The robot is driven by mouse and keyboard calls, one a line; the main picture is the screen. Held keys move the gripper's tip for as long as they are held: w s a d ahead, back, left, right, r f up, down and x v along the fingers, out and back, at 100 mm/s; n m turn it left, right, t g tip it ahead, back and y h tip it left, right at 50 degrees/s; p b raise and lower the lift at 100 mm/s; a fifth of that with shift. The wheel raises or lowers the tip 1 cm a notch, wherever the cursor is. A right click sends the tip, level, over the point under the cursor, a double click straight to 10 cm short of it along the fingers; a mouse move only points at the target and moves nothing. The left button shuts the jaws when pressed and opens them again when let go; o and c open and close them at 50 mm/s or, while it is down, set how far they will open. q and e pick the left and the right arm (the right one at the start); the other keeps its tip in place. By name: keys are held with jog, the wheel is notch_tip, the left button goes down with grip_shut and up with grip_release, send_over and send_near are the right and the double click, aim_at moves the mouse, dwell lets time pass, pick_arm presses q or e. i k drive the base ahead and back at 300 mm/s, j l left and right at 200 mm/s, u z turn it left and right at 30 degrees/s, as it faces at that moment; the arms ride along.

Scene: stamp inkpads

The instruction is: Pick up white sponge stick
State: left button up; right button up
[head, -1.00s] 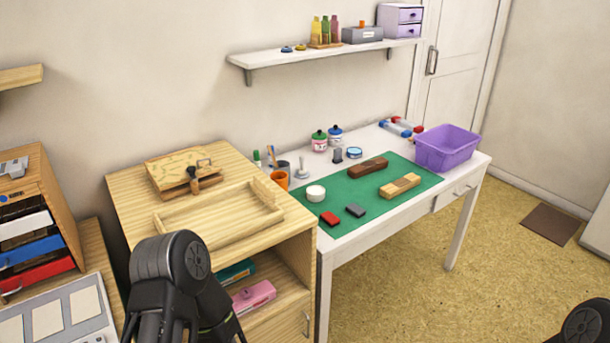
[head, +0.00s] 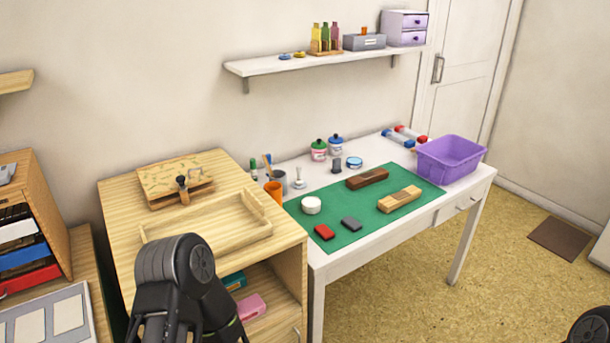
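A small pale upright piece with a thin stem and wider foot (head: 299,180) stands on the white desk beside the cups, behind the green mat. It may be the white sponge stick, but it is too small to be sure. A white round piece (head: 311,205) sits on the mat's left part. My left arm comes up at the bottom left, in front of the wooden cabinet and well short of the desk. Its fingers are out of the frame. Only a dark bit of my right arm shows at the bottom right corner; its gripper is not in view.
The green mat (head: 343,232) holds red and grey pads and two wooden blocks. An orange cup (head: 273,191) and a grey cup (head: 279,179) stand near its left edge. A purple basket (head: 450,160) stands at the desk's right. The wooden cabinet (head: 285,232) adjoins the desk; open floor lies in front.

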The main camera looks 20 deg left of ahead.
aim_at(299, 182)
jog(key=i+l, duration=0.4)
jog(key=i+l+u, duration=0.15)
jog(key=i+l, duration=0.25)
jog(key=l, duration=0.15)
jog(key=i+l, duration=0.35)
jog(key=l, duration=0.15)
jog(key=i+l+u, duration=0.15)
jog(key=i+l, duration=0.2)
jog(key=l, duration=0.15)
